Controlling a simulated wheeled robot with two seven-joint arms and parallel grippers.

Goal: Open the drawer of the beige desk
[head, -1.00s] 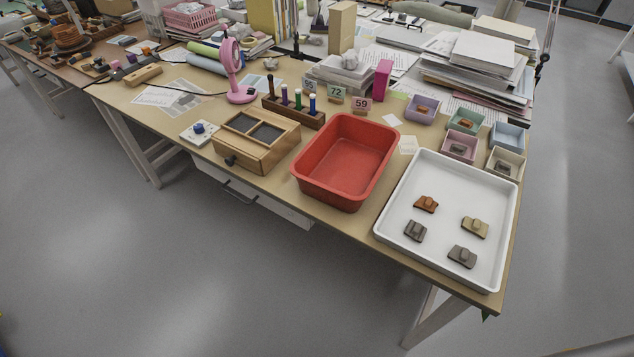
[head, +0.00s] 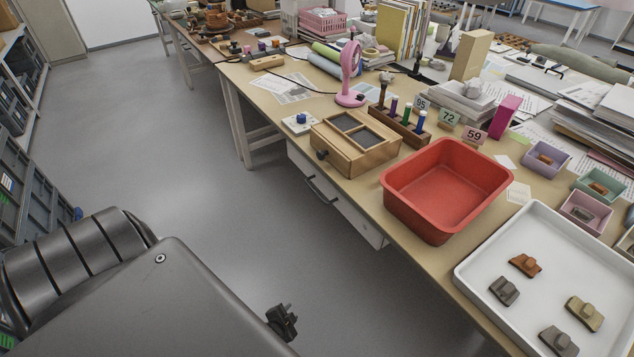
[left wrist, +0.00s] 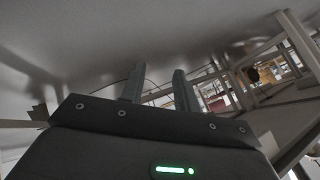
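The beige desk (head: 262,90) runs across the head view. Its white drawer (head: 350,213) is under the front edge, below the wooden box, and looks shut. A dark bar handle (head: 322,190) is on the drawer front. My left arm fills the lower left of the head view, with a dark part of the left gripper (head: 283,322) showing below and in front of the drawer, apart from it. In the left wrist view, the left gripper's two fingers (left wrist: 158,78) stand apart with nothing between them. My right gripper is not in view.
The grey floor (head: 215,190) before the drawer is clear. Shelving with bins (head: 22,150) is at far left.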

